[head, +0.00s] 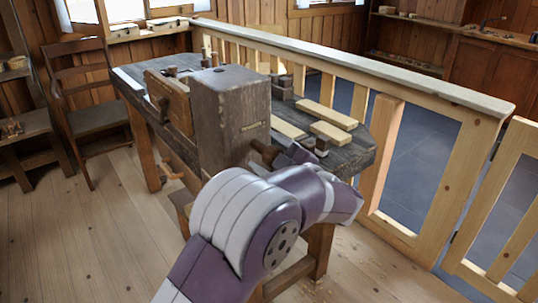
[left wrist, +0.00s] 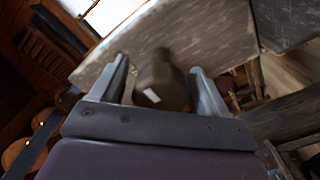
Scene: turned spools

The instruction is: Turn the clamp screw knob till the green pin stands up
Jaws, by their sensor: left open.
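The clamp screw knob (head: 264,149) is a dark brown wooden cylinder on the side of a tall weathered wooden block (head: 230,110) on the bench. In the left wrist view the knob (left wrist: 163,80) lies between the two grey fingers of my left gripper (left wrist: 158,65), with a pale mark on its end. The fingers are apart, with a gap showing on each side of the knob. In the head view my arm hides most of this gripper. I cannot make out a green pin in either view. My right gripper is not in view.
The block stands on a dark workbench (head: 357,150) with light wooden pieces (head: 333,132) on top. A wooden railing (head: 330,55) runs close behind the bench. A chair (head: 85,100) stands at the left. The floor at the left front is clear.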

